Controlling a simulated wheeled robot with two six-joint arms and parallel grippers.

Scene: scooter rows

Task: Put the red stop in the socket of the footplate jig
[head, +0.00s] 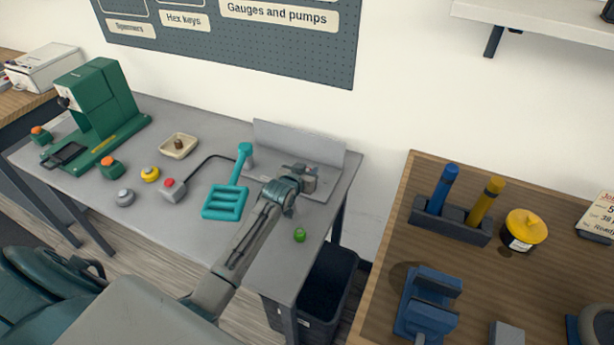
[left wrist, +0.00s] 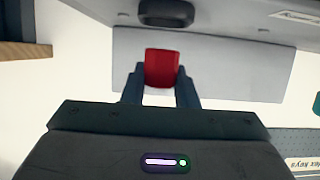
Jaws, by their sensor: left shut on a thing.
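The red stop (left wrist: 161,68) is a small red block between the two fingertips of my left gripper (left wrist: 161,75), which is shut on it. In the head view my left gripper (head: 306,175) is over the grey plate at the bench's back right; the stop is hidden there. That plate with an upright back panel (head: 300,142) looks like the footplate jig; the panel also shows in the left wrist view (left wrist: 220,65). I cannot make out the socket. The stop appears apart from the panel. My right gripper is not in view.
A teal forked part (head: 226,202) lies left of my arm. A red-button box (head: 173,188), a cream tray (head: 179,146) and a green press (head: 98,100) stand farther left. A green item (head: 299,235) is near the bench's right edge. A wooden table (head: 400,245) stands right.

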